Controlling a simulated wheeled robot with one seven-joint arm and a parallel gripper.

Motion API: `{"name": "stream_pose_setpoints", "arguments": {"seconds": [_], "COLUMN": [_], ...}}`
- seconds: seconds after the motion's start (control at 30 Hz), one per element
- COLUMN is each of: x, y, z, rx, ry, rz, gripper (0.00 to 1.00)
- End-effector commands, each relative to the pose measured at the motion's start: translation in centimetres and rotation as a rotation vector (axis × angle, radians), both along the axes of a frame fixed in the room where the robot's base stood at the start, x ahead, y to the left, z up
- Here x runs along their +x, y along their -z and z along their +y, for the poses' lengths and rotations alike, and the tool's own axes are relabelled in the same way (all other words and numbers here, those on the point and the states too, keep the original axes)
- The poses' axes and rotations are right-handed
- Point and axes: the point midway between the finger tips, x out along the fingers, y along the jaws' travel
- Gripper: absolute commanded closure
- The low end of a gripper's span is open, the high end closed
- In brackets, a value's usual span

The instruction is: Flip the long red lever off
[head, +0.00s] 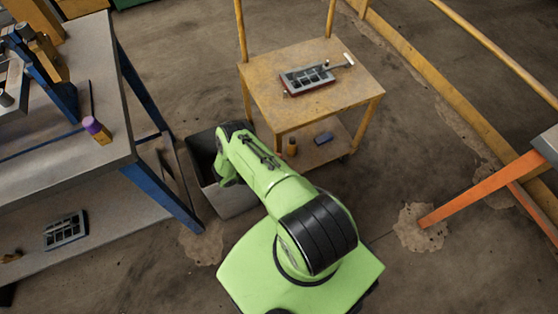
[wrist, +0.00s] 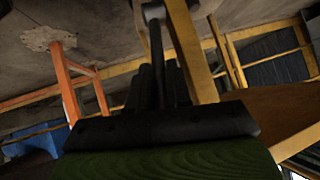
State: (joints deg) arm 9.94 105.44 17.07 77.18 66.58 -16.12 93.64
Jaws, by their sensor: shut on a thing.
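A grey lever box (head: 306,79) with a reddish edge lies on the yellow cart's top. A lever with a pale grip (head: 348,60) sticks out at its right end; no clearly red lever shows. A second grey lever box (head: 65,230) lies on the low shelf at left. My green arm reaches over the floor left of the cart; its gripper is hidden in the head view. In the wrist view my black gripper (wrist: 158,88) is shut, apart from both boxes. A thin dark rod (wrist: 155,45) with a paler round end shows at the fingers. What they hold is unclear.
The yellow cart (head: 263,98) has upright posts and a lower shelf with small items. A grey bin (head: 236,201) stands beside my arm. A workbench (head: 95,165) with blue legs is at left, an orange beam (head: 480,187) at right. The floor between cart and beam is open.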

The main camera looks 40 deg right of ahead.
Motion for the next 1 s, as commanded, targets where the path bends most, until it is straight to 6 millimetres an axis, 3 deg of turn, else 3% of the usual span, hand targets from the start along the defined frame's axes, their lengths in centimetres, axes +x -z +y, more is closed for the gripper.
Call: {"name": "stream_pose_setpoints", "arguments": {"seconds": [0.07,0.1,0.2,0.57,1.0], "x": [0.6,0.6,0.6,0.4,-0.5], "y": [-0.5,-0.5,-0.5,-1.2,-8.6], "z": [-0.2,-0.2,-0.2,0.7,9.9], "rx": [-0.01,-0.01,-0.009,-0.005,-0.004], "ry": [-0.008,-0.008,-0.007,-0.008,-0.008], "rz": [-0.014,-0.014,-0.013,-0.008,-0.005], "gripper": [1.0,0.75,0.6,0.6,0.6]}}
